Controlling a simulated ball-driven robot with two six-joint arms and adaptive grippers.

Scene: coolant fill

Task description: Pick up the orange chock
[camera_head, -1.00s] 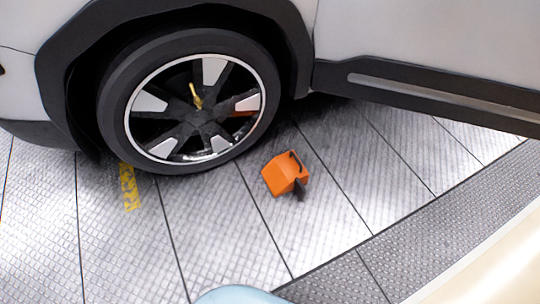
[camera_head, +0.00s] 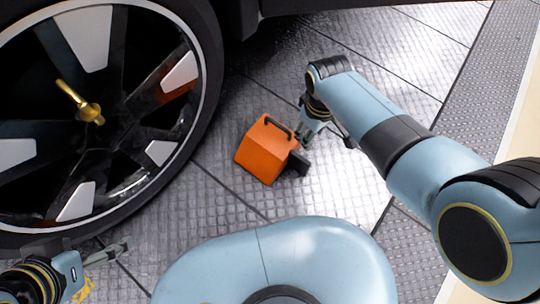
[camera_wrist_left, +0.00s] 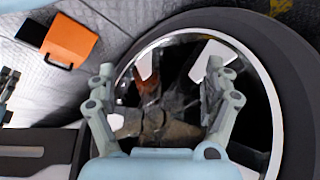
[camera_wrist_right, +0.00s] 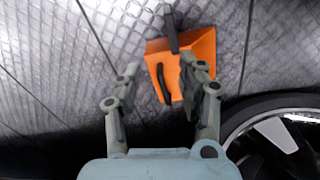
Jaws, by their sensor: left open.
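The orange chock (camera_head: 262,152) stands on the metal floor beside the wheel, with a dark handle on top and a black piece at its side. My right gripper (camera_head: 325,138) is just right of it in the head view. In the right wrist view, my right gripper (camera_wrist_right: 162,70) is open, with one finger in front of part of the chock (camera_wrist_right: 203,47); contact cannot be told. My left gripper (camera_head: 108,252) is open and empty near the tyre at lower left. In the left wrist view, my left gripper (camera_wrist_left: 160,72) faces the wheel; the chock (camera_wrist_left: 70,40) shows at upper left.
The car wheel (camera_head: 208,75), with a yellow piece (camera_head: 82,103) at its hub, stands left of the chock. The car's dark sill (camera_head: 310,5) runs along the top. The floor (camera_head: 225,200) around the chock is otherwise clear. A textured strip (camera_head: 480,85) runs along the right.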

